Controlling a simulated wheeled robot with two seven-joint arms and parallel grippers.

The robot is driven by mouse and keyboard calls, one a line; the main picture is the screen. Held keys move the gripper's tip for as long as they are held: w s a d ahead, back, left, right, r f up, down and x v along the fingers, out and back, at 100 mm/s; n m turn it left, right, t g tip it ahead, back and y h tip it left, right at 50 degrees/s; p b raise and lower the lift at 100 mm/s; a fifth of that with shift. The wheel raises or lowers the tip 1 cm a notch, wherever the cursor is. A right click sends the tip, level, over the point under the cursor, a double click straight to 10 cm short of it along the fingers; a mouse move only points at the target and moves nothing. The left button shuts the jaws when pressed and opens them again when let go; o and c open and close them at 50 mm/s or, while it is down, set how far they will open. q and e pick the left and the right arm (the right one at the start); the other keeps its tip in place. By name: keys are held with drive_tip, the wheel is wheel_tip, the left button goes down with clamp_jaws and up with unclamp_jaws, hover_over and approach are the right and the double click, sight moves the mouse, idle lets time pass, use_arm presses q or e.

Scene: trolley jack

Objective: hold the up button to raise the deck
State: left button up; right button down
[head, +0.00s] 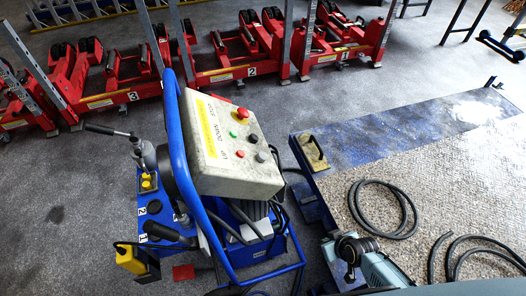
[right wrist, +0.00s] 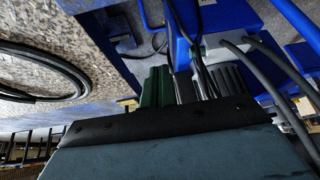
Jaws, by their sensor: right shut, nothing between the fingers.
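The control box (head: 217,150) is a pale, scuffed box tilted on top of the blue pump cart (head: 262,262). My left gripper is not in view.
A deck with a pebbled panel (head: 440,165) lies right, with black hoses (head: 385,228) on it. The cart's blue tube handle (head: 181,165) rises left of the box. Red numbered jacks (head: 245,70) line the back. Grey floor is clear at left.

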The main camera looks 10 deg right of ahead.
sight(262, 156)
drive_tip(key=w+a+r+n+t+y+p, duration=0.1)
drive_tip(key=w+a+r+t+y, duration=0.1)
drive_tip(key=w+r, duration=0.9)
drive_tip(key=w+a+r+n+y, duration=0.2)
drive_tip(key=r, duration=0.7)
drive_tip(key=w+a+r+n+y+p, duration=0.1)
drive_tip(key=w+a+r+n+y, duration=0.1)
drive_tip(key=r, duration=0.7)
drive_tip(key=w+a+r+n+t+y+p, duration=0.1)
drive_tip(key=a+r, duration=0.3)
drive_tip(key=r, duration=0.5)
drive_tip(key=shift+w+a+n+y, duration=0.25)
drive_tip(key=shift+w+n+y, duration=0.15)
drive_tip(key=shift+n, duration=0.2)
drive_tip(key=shift+s+a+f+b, duration=0.15)
drive_tip(key=shift+a+f+b, duration=0.45)
drive_tip(key=shift+a+f, duration=0.45)
drive_tip(key=shift+s+a+f+b, duration=0.2)
drive_tip(key=shift+a+f+b, duration=0.45)
drive_tip(key=shift+f, duration=0.65)
drive_tip(key=shift+s+a+f+b, duration=0.15)
drive_tip(key=shift+a+f+b, duration=0.35)
drive_tip(key=shift+a+f, duration=0.6)
drive_tip(key=shift+f, duration=0.2)
drive_tip(key=shift+a+f, duration=0.15)
drive_tip(key=shift+f, duration=0.05)
